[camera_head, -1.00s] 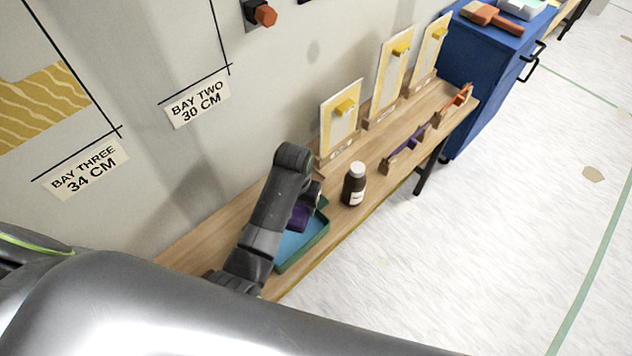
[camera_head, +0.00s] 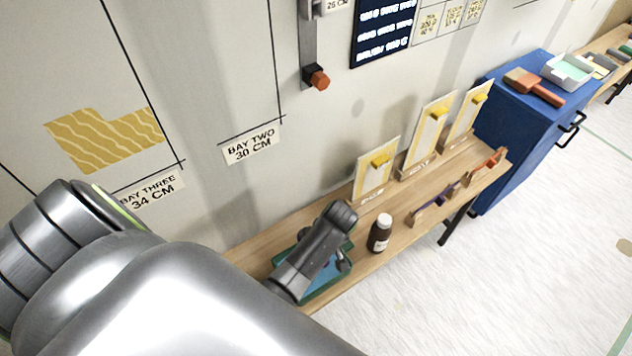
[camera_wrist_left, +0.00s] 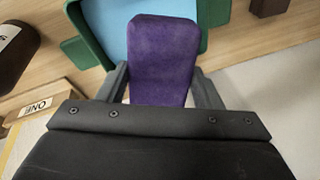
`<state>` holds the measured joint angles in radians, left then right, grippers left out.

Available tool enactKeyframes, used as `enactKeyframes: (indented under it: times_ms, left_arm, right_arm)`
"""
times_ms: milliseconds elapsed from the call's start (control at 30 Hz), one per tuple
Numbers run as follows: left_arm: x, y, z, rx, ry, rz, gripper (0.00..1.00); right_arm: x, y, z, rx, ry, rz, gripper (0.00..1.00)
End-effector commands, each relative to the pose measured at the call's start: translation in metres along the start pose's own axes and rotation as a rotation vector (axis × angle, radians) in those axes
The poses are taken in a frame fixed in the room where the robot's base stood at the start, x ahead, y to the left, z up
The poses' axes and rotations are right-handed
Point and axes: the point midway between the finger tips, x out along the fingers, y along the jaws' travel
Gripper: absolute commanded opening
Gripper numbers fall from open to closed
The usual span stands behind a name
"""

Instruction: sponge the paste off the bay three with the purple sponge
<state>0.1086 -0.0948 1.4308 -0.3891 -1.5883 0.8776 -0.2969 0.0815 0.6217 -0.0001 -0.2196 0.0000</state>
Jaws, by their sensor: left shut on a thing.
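The purple sponge (camera_wrist_left: 163,55) is held between the fingers of my left gripper (camera_wrist_left: 163,85) in the left wrist view. The sponge overlaps the green tray (camera_wrist_left: 85,45) with a light blue inside; whether it touches the tray cannot be told. In the head view my left gripper (camera_head: 342,262) is over the tray (camera_head: 340,283) on the wooden shelf, and the sponge is hidden there by my arm. Bay three is the wall panel over its label (camera_head: 150,190), with a yellow wavy patch (camera_head: 100,138) on it. My right gripper is not in view.
A dark bottle with a white cap (camera_head: 380,234) stands on the shelf (camera_head: 262,245) right of the tray. Several yellow-framed boards (camera_head: 374,170) stand along the wall. A blue cabinet (camera_head: 530,135) is beyond. An orange-tipped fixture (camera_head: 318,79) sticks out of the wall.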

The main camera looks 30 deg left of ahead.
Motion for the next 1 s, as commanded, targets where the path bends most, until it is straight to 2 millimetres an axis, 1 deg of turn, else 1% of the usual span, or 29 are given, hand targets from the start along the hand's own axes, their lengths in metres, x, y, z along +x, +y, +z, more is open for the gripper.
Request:
enactKeyframes:
  times_ms: [33,400,467,600,700,1000]
  left_arm:
    - [0.009,0.002,0.002,0.0,0.0,0.0,0.36]
    - [0.047,0.011,0.01,0.001,-0.001,0.0,0.36]
    - [0.051,0.012,0.011,0.002,-0.002,-0.001,0.36]
    - [0.065,0.015,0.013,0.001,-0.001,-0.001,0.36]
    - [0.072,0.017,0.015,0.002,-0.001,0.0,0.36]
    - [0.074,0.018,0.015,0.001,0.0,0.001,0.36]
  right_arm:
    - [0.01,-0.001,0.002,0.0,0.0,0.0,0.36]
    - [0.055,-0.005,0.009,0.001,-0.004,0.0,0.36]
    - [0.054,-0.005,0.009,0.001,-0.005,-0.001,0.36]
    - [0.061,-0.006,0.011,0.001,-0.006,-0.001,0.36]
    - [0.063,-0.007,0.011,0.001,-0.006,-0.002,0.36]
    - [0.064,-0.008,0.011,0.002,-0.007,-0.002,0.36]
